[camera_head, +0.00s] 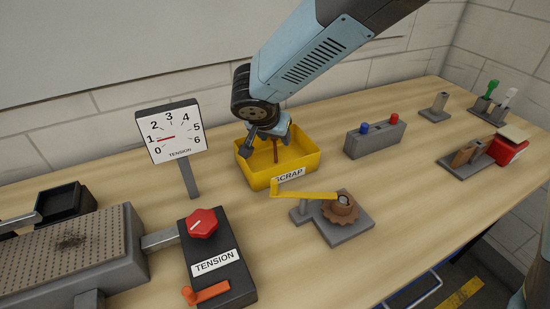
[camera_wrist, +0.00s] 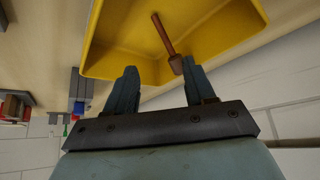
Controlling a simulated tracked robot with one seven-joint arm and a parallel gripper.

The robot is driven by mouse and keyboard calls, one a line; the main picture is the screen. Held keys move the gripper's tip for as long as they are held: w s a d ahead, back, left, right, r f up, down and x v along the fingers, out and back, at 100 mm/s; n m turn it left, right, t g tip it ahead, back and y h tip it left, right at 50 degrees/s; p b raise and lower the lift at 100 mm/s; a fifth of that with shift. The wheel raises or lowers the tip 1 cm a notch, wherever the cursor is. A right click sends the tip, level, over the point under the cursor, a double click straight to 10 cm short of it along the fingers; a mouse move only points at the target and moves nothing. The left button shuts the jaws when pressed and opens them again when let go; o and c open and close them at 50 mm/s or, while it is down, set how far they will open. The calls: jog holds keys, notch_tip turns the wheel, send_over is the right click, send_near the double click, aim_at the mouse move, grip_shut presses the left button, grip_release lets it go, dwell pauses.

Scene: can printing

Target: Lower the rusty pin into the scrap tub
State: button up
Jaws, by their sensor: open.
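The yellow scrap tub (camera_head: 298,165) stands on the bench with a SCRAP label on its front. The rusty pin (camera_head: 275,152) shows as a thin brown rod inside the tub, below my gripper (camera_head: 268,136). In the wrist view, the pin (camera_wrist: 163,34) lies against the yellow inside of the tub (camera_wrist: 110,40), its thicker end close to the right fingertip. My gripper (camera_wrist: 160,72) is open, its fingers apart and at the tub's opening. I cannot tell whether the right finger touches the pin.
A tension gauge (camera_head: 172,132) stands left of the tub. A crank with a yellow handle (camera_head: 305,195) sits close in front. A grey block with blue and red buttons (camera_head: 375,138) is to the right. The red-knobbed tension box (camera_head: 218,262) is front left.

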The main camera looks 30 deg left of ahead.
jog(key=v, duration=1.3)
